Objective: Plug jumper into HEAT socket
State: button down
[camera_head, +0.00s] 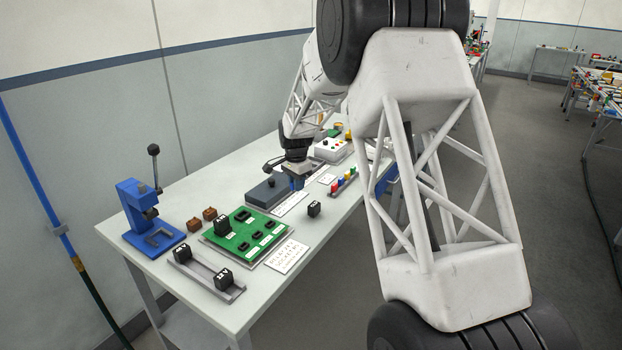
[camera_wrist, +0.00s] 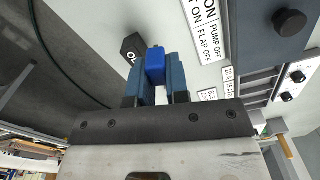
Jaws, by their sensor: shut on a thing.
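My gripper (camera_wrist: 155,75) is shut on a blue block, which I take to be the jumper (camera_wrist: 155,62); it sticks out beyond the blue fingers. In the head view my gripper (camera_head: 297,184) is above the table beside the grey box, and the jumper is too small to tell from the fingers. The fingers hide the jumper's sides. A green board (camera_head: 232,246) with dark sockets and white labels lies left of my gripper. Its labels are too small to read, and I cannot tell which socket anywhere is HEAT.
A black block (camera_head: 314,209) stands near the table's front edge; it also shows beside my gripper in the wrist view (camera_wrist: 132,46). Around are a grey box (camera_head: 262,191), a rack of coloured pieces (camera_head: 343,184), a white control box (camera_head: 331,150), a grey rail (camera_head: 205,272) and a blue press (camera_head: 135,205).

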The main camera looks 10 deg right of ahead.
aim_at(259, 231)
jog(key=s+a+n, duration=0.1)
jog(key=s+a, duration=0.2)
jog(key=a, duration=0.1)
jog(key=s+a+n, duration=0.1)
jog(key=s+a, duration=0.3)
jog(key=a, duration=0.1)
jog(key=s+a+n, duration=0.1)
jog(key=s+a, duration=0.2)
jog(key=a, duration=0.2)
jog(key=shift+s, duration=0.25)
jog(key=shift+d, duration=0.1)
jog(key=shift+f, duration=2.85)
jog(key=shift+f, duration=0.9)
jog(key=shift+r, duration=0.45)
dwell(2.0)
